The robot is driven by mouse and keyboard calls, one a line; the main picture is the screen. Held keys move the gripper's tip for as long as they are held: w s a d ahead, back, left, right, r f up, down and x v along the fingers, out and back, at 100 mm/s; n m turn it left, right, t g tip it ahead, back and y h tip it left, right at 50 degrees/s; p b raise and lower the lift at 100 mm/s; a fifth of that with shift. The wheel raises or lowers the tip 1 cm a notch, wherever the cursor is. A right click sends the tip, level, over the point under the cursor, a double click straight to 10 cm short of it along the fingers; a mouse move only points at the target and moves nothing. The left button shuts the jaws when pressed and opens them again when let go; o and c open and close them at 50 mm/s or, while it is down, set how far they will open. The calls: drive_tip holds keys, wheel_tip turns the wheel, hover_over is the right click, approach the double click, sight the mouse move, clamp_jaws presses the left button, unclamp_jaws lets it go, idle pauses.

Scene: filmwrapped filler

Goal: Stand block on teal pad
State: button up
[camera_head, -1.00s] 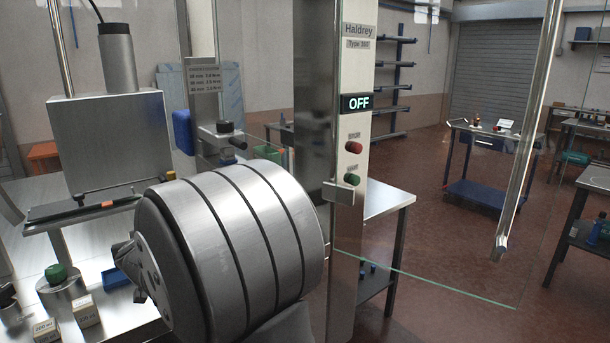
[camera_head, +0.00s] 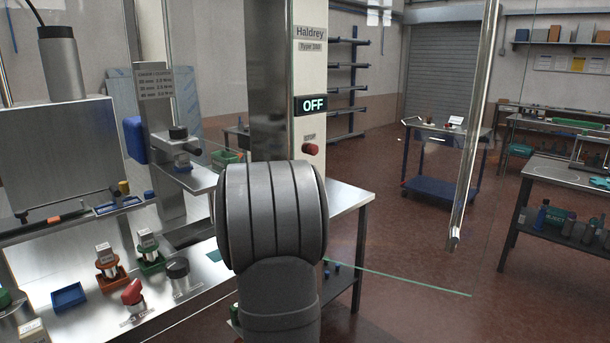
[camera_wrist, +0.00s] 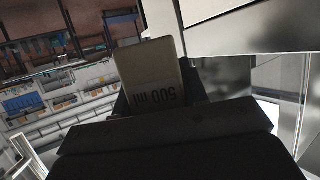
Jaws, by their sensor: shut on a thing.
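In the wrist view a pale block (camera_wrist: 148,65) marked "500 ml" stands between the dark jaws of my gripper (camera_wrist: 160,92), which is shut on it. The lettering is upside down in that view, and the block's lower part is hidden by the jaws. In the head view my gripper and the held block are hidden behind my thick grey arm. A small flat teal patch, which looks like the teal pad (camera_head: 214,256), lies on the steel bench just left of my arm. My arm may cover part of its surroundings.
Pale blocks sit in an orange holder (camera_head: 106,271) and a green holder (camera_head: 151,261). A blue tray (camera_head: 69,296), a red knob (camera_head: 132,293) and a black-capped cylinder (camera_head: 178,275) stand nearby on the bench. A machine column (camera_head: 308,140) showing "OFF" and a clear panel rise behind my arm.

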wheel_tip(320, 180, down, 3)
drive_tip(key=s+d, duration=0.2)
drive_tip(key=d, duration=0.1)
drive_tip(key=w+a+r+n+y, duration=0.3)
drive_tip(key=a+r+n+y, duration=0.25)
drive_tip(key=a+r, duration=0.25)
drive_tip(key=shift+s+a+r+n+g+y, duration=0.8)
drive_tip(key=shift+s+a+n+g+y, duration=1.2)
drive_tip(key=shift+a+n+y, duration=1.4)
drive_tip(key=shift+m+t+y, duration=0.25)
drive_tip(key=shift+t, duration=0.05)
drive_tip(key=w+a, duration=0.4)
drive_tip(key=a, duration=0.1)
drive_tip(key=w+a, duration=0.5)
drive_tip(key=shift+w+a, duration=0.1)
drive_tip(key=shift+w, duration=0.15)
drive_tip(key=shift+w+a+f, duration=0.2)
drive_tip(key=shift+w+a, duration=0.95)
drive_tip(key=shift+a, duration=0.05)
drive_tip(key=shift+s+d+f, duration=0.1)
drive_tip(key=shift+f, duration=0.4)
drive_tip(key=shift+f, duration=0.3)
